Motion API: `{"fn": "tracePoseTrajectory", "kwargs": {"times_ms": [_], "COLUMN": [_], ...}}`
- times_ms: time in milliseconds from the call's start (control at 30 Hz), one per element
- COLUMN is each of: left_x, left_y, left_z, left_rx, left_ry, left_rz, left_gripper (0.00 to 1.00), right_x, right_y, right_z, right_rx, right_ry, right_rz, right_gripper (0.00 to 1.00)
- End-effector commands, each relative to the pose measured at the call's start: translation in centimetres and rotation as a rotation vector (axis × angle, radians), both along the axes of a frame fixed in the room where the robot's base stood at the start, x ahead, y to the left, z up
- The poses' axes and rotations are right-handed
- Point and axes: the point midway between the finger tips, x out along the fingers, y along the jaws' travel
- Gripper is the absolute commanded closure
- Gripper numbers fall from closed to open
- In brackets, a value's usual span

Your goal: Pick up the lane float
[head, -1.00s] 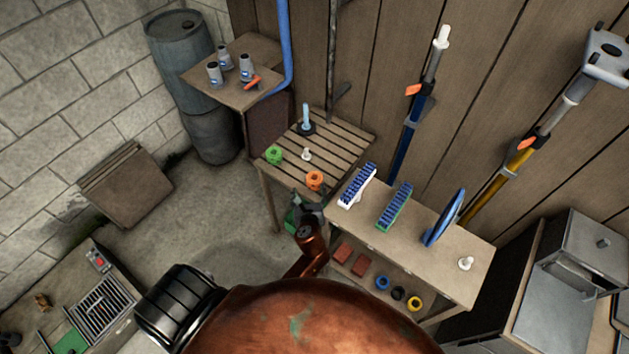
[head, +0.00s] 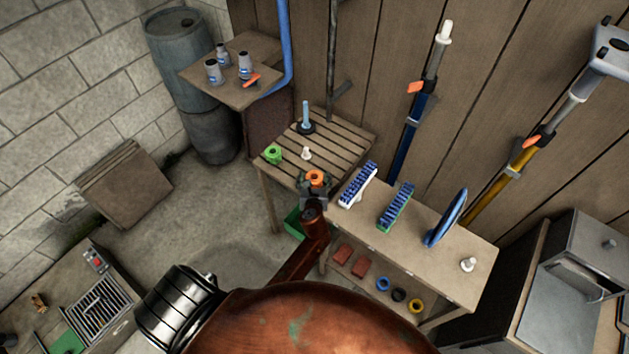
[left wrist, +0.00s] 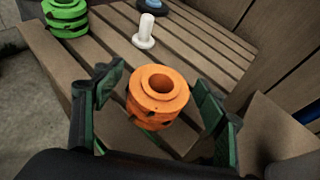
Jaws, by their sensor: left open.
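The lane float is not named by colour; two float-like rings stand on the slatted table (head: 345,145). The orange one (head: 316,177) is near the table's front corner, and the green one (head: 273,154) is at the left edge. My left gripper (head: 315,183) is open at the orange float. In the left wrist view the orange float (left wrist: 157,97) stands between my two open fingers (left wrist: 155,100), with gaps on both sides. The green float (left wrist: 66,17) shows at the top left there. My right gripper is not in view.
A white peg-like piece (head: 306,153) and a blue upright rod on a dark base (head: 306,119) stand behind the floats. To the right, a bench (head: 375,223) holds two brushes and a blue disc (head: 446,218). A wooden wall rises behind.

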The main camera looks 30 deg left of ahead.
Motion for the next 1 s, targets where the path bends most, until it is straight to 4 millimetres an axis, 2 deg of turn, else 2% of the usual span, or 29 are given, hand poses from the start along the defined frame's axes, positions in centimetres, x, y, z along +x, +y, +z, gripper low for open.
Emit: {"fn": "tracePoseTrajectory", "kwargs": {"times_ms": [67,700,1000], "left_x": [-0.02,-0.06,-0.04], "left_y": [0.00,-0.01,0.00], "left_z": [0.03,0.02,0.24], "left_rx": [0.000,-0.001,0.000], "left_ry": [0.000,0.000,-0.001], "left_rz": [0.000,0.000,0.000], "left_gripper": [0.35,0.79,0.80], "right_x": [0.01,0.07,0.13], "right_y": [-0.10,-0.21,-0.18], "right_z": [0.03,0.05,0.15], "right_rx": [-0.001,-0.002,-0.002], "right_ry": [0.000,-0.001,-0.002], "right_rz": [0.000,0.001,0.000], "right_gripper": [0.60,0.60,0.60]}}
